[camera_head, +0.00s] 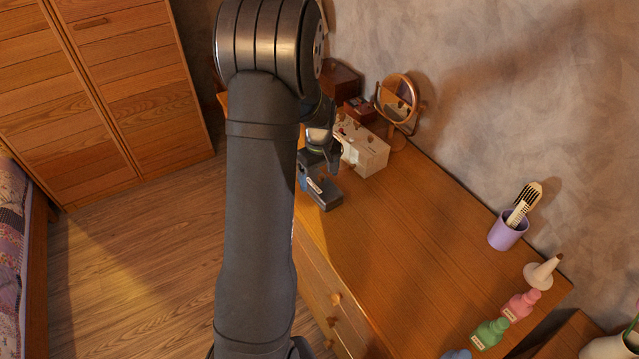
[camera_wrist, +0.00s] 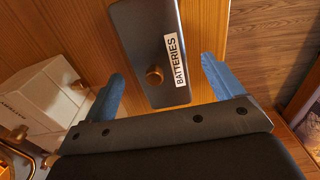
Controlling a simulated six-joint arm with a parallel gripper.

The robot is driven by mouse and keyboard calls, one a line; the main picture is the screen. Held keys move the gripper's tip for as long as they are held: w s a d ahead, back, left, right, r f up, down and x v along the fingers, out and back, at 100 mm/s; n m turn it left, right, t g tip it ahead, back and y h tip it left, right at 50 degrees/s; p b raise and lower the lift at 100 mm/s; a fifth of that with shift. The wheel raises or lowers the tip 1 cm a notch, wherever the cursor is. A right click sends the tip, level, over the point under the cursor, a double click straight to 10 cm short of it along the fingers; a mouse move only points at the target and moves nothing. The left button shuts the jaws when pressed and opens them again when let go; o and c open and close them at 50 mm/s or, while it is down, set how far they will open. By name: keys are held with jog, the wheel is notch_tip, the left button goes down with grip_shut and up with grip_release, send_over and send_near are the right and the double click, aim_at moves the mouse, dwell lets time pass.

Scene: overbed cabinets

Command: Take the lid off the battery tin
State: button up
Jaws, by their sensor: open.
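The battery tin (camera_wrist: 150,30) is a long dark grey box with a white BATTERIES label and a small round wooden knob (camera_wrist: 154,75) on its top. Its lid appears to be on. In the head view the tin (camera_head: 325,196) lies near the dresser's front edge, partly hidden by my gripper (camera_head: 318,165). In the wrist view my gripper (camera_wrist: 162,70) is open, with one blue finger on either side of the tin and the knob between them. Nothing is held. I cannot tell the exact height of the fingers above the lid.
A white box (camera_head: 365,150) with knobs stands just beside the tin, close to my gripper in the wrist view (camera_wrist: 50,98). A round mirror (camera_head: 397,97) and wooden box (camera_head: 342,82) are behind. The dresser top (camera_head: 425,220) is clear toward the purple cup (camera_head: 507,232) and bottles.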

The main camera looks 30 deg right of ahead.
jog(key=shift+f, duration=0.65)
jog(key=c, duration=1.1)
jog(key=shift+o, duration=0.2)
jog(key=shift+r, duration=0.1)
